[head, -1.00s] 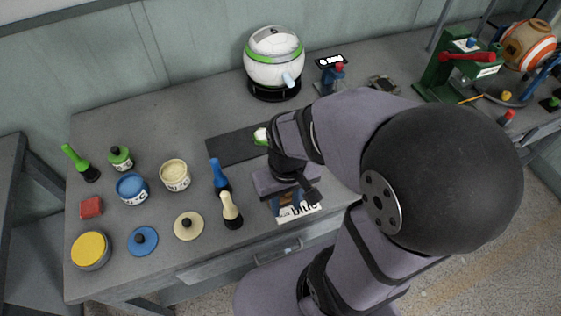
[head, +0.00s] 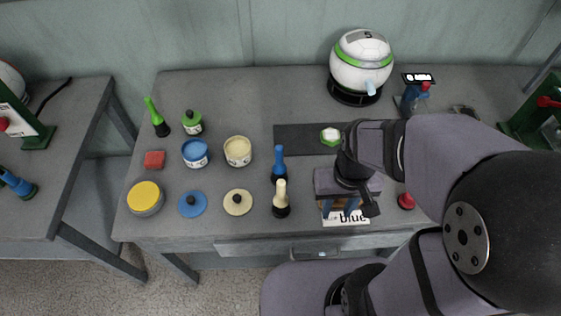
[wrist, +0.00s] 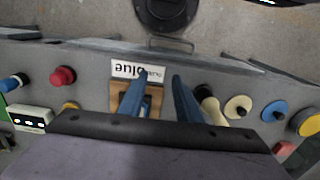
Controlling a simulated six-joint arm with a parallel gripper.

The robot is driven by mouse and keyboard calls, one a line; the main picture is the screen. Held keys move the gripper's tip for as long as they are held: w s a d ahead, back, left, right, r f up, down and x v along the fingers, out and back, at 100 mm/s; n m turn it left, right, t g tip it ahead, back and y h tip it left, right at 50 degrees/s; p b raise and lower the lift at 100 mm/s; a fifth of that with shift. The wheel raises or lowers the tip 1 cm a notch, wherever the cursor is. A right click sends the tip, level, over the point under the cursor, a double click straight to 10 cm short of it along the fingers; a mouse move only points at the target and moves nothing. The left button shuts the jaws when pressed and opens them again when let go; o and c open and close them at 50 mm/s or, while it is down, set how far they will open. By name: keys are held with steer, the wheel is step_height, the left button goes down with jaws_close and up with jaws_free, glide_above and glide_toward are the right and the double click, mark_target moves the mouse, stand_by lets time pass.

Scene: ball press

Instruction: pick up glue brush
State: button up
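The task does not say which brush, and several stand on the bench in the head view: a green-handled one (head: 155,117) at the far left, a blue one (head: 279,165), and a cream one (head: 281,198) in front of it. My gripper (head: 339,208) is to the right of the blue and cream brushes, above a card marked "blue" (head: 346,220). In the wrist view its two blue fingers (wrist: 160,77) are apart with nothing between them. The cream brush (wrist: 209,100) shows just beyond one finger. The blue brush is not clearly visible there.
An open blue pot (head: 195,154) and open cream pot (head: 238,151) stand left of the brushes, with lids (head: 192,204) in front. A yellow-topped tin (head: 145,197) is at the left. A dark mat (head: 298,139) and a ball on a stand (head: 361,62) lie behind.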

stand_by(0.3)
steer(key=shift+o, duration=1)
